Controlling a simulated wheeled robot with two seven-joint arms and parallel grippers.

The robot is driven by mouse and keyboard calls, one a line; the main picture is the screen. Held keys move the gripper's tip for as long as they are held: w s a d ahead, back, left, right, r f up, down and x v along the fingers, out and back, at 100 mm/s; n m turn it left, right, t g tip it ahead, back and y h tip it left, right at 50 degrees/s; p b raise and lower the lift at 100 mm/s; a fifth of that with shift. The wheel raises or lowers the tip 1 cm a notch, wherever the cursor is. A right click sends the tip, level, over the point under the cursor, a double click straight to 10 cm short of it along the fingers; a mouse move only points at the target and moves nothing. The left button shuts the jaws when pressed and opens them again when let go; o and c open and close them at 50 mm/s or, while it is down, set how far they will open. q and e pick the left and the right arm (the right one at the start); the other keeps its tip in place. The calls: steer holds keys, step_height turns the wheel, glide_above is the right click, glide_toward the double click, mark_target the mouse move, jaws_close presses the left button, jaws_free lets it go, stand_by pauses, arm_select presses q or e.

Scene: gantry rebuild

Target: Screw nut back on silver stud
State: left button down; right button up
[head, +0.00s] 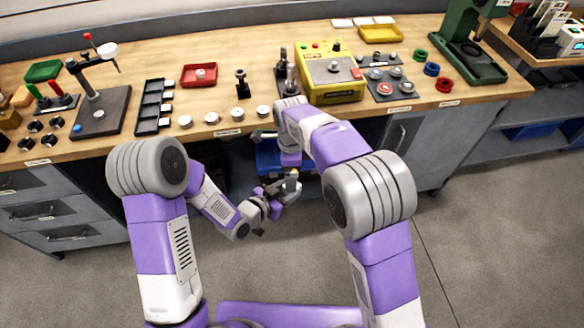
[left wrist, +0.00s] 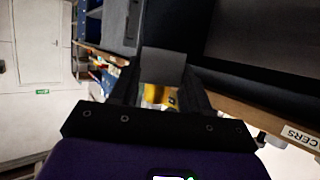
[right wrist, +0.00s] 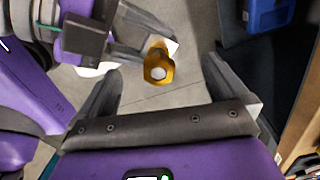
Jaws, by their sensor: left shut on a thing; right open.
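My left gripper (head: 290,188) is shut on a small silver stud (right wrist: 173,45) in front of the bench, below the worktop. A yellow hexagonal nut (right wrist: 157,68) shows at the stud's near end in the right wrist view, with a pale round centre. I cannot tell how far it is threaded. The right arm partly hides this area in the head view.
The wooden bench (head: 225,80) carries a yellow box (head: 332,80), a red tray (head: 199,75), a black rack (head: 152,108) and several white round parts. A blue bin (right wrist: 270,14) sits under the bench. The floor in front is clear.

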steer(key=n, duration=0.8)
steer(key=shift+n, duration=0.3)
steer(key=n, duration=0.7)
steer(key=shift+c, duration=0.2)
